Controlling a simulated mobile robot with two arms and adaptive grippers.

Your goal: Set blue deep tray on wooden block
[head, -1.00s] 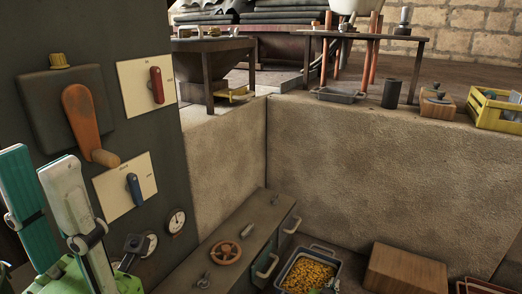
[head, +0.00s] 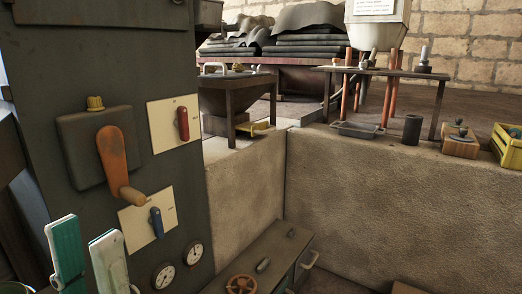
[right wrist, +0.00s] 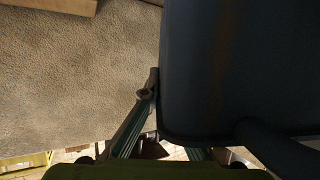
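A dark blue, smooth-walled body with a rounded corner and a bar-like handle, apparently the deep tray (right wrist: 235,70), fills the right of the right wrist view. My right gripper (right wrist: 165,115) is right against it there. One finger shows along its left edge and the other is mostly hidden behind it, so I cannot tell whether they grip it. A brown wooden edge (right wrist: 50,4), perhaps the wooden block, shows at top left of that view. In the head view only a brown sliver (head: 405,288) shows at the bottom. My left gripper (head: 84,232) is open and empty at lower left.
A dark cabinet (head: 105,40) with an orange crank (head: 115,160) and switches stands at left. A low chest with a handwheel (head: 241,286) is below. A concrete wall (head: 400,195) bounds the pit. On its ledge are a grey tray (head: 357,132) and a yellow crate (head: 508,148).

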